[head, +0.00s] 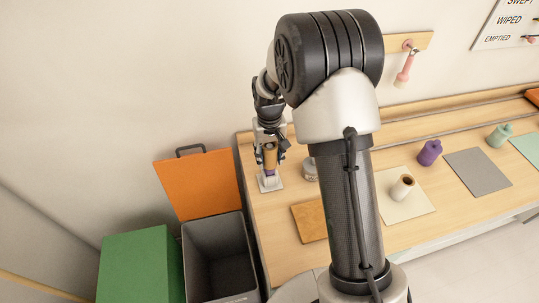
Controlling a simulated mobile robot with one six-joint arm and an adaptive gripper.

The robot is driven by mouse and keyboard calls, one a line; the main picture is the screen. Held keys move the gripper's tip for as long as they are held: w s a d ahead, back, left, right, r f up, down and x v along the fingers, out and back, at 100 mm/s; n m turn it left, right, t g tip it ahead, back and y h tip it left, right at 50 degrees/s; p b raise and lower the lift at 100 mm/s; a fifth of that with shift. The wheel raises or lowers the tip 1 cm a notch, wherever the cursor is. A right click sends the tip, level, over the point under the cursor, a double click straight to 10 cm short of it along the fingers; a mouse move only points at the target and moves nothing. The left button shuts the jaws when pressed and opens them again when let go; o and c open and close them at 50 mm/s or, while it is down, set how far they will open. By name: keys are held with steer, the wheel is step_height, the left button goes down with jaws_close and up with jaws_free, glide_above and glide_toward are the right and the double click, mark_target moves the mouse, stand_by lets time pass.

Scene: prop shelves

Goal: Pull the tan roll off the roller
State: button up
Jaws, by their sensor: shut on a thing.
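The tan roll (270,156) is upright between the fingers of my gripper (269,160), at the left end of the wooden bench. My gripper comes down from above and is shut on the roll. Directly below is the roller (270,184), with a white square base on the bench. A small purple part shows between the tan roll and that base. The fingers hide the sides of the roll, and I cannot tell how far the roll still sits around the roller.
A grey round container (310,170) stands right of the roller, partly behind my arm. A grey open bin (217,250) with an orange lid (198,184) stands left of the bench.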

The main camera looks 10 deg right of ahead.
steer(key=shift+r, duration=0.1)
stand_by(0.3)
steer(key=shift+r+p, duration=3.3)
steer(key=shift+r, duration=1.35)
steer(key=shift+r+p, duration=0.9)
steer(key=shift+r, duration=0.35)
steer(key=shift+r+p, duration=1.4)
steer(key=shift+r, duration=0.6)
